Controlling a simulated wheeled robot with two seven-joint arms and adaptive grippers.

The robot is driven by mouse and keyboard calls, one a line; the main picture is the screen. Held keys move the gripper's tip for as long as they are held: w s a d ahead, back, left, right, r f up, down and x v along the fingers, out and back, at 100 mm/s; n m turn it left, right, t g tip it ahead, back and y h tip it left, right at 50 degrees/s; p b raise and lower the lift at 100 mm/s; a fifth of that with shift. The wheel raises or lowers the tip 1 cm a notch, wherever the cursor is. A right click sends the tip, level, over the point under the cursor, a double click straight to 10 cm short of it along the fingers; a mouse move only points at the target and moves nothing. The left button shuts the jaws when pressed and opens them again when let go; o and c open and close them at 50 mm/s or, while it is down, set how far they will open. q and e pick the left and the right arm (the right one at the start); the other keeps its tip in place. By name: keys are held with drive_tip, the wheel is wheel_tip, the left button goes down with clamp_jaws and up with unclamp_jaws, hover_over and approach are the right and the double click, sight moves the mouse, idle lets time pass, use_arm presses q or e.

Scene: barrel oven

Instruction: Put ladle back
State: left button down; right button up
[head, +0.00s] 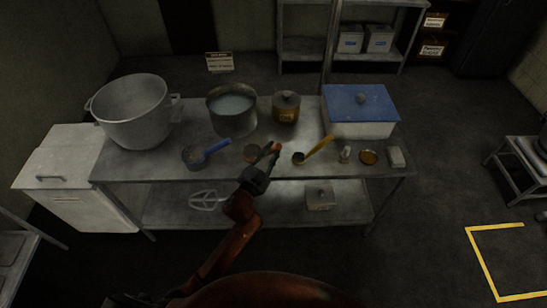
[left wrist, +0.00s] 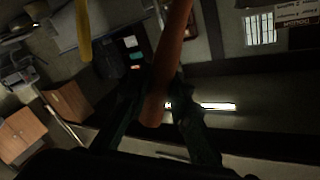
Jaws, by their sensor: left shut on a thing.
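My left gripper (head: 267,160) is over the front middle of the metal table. It is shut on an orange handle (head: 276,147). In the left wrist view the fingers (left wrist: 157,100) close around this orange handle (left wrist: 174,40), which runs up out of the picture. A small brownish round bowl (head: 251,153) shows just left of the gripper; I cannot tell whether it joins the handle. A ladle with a yellow handle (head: 319,148) and dark bowl lies to the right. A dark-bowled ladle with a blue handle (head: 215,147) lies to the left. My right gripper is not in view.
A shaker (head: 345,155), an amber dish (head: 368,157) and a grey block (head: 396,157) sit front right.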

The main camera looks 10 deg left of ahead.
use_arm(q)
drive_tip(key=shift+w+d+f, duration=0.1)
drive_tip(key=shift+w+f, duration=0.1)
drive_tip(key=shift+f+b, duration=0.55)
drive_tip(key=shift+f, duration=1.15)
drive_tip(key=c, duration=1.8)
unclamp_jaws()
drive_tip(key=shift+o, duration=0.2)
drive_tip(key=s+a, duration=0.2)
drive_tip(key=s, duration=0.9)
drive_tip(key=shift+s+a+p, duration=0.15)
drive_tip(key=shift+s+p, duration=0.15)
drive_tip(key=shift+s, duration=0.05)
